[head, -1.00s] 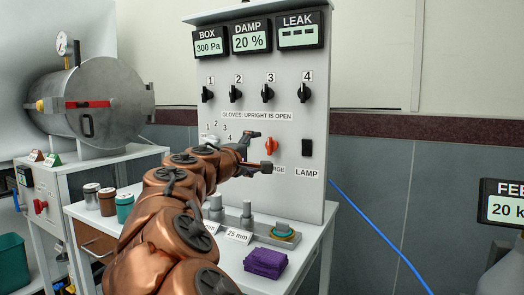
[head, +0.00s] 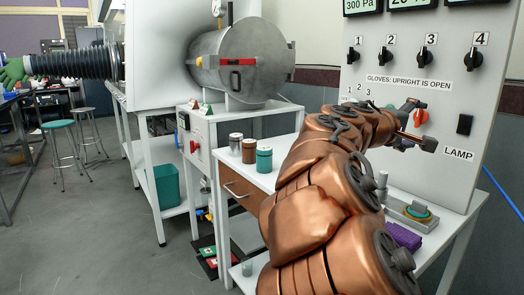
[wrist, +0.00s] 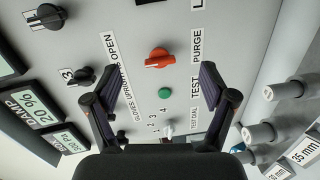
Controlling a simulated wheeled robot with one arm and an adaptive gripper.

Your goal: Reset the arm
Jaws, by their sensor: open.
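My copper arm reaches from the lower right of the head view toward the grey control panel (head: 400,75). My gripper (head: 410,122) is at its end, in front of the panel and close to the red knob (head: 421,117). In the wrist view my gripper (wrist: 158,92) is open, with its two dark fingers spread apart and nothing between them. Whether a finger touches the panel cannot be told.
Below the panel, a white bench holds several small jars (head: 264,160), a purple cloth (head: 402,236) and a fixture with a green ring (head: 418,211). A steel chamber (head: 240,62) stands behind. A teal bin (head: 166,186) sits low. Open floor (head: 90,240) lies left.

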